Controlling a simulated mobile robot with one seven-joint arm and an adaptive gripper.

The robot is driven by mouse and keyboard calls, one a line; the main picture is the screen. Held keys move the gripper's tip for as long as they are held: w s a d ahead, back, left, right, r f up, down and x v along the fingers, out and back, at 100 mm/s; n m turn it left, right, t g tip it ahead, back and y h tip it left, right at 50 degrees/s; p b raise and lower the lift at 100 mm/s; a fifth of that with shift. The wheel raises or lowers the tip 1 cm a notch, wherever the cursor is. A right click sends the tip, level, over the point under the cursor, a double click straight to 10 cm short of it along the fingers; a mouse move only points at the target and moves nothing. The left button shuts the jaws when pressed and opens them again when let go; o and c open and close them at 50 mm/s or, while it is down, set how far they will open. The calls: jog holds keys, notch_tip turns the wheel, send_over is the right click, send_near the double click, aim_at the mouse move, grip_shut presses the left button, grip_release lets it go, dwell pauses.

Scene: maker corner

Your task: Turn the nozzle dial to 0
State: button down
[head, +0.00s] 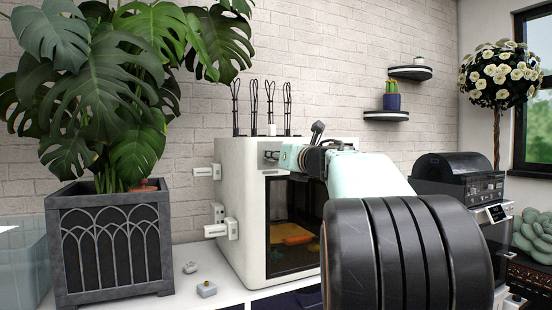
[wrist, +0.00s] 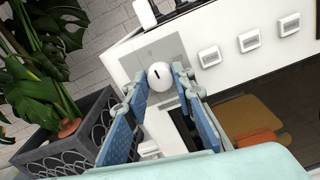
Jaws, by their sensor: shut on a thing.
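The nozzle dial (wrist: 160,75) is a round white knob with a short dark mark, on the upper front of a white 3D printer (head: 241,210). My gripper (wrist: 159,80) is shut on the dial, its blue-padded fingers on either side of it. In the head view my gripper (head: 279,156) is at the printer's top front edge, and the dial is hidden there. Three small white square units (wrist: 210,56) sit in a row to the right of the dial.
A large plant in a dark planter (head: 112,245) stands left of the printer. Small items (head: 206,289) lie on the white tabletop. A dark machine (head: 460,178) is at the right. The printer's dark window (head: 294,225) shows orange pieces inside.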

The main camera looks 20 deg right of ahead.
jog(key=c, duration=1.6)
grip_release()
jog(key=shift+s, duration=0.1)
jog(key=s, duration=1.2)
jog(key=shift+d, duration=0.2)
jog(key=shift+w, duration=0.1)
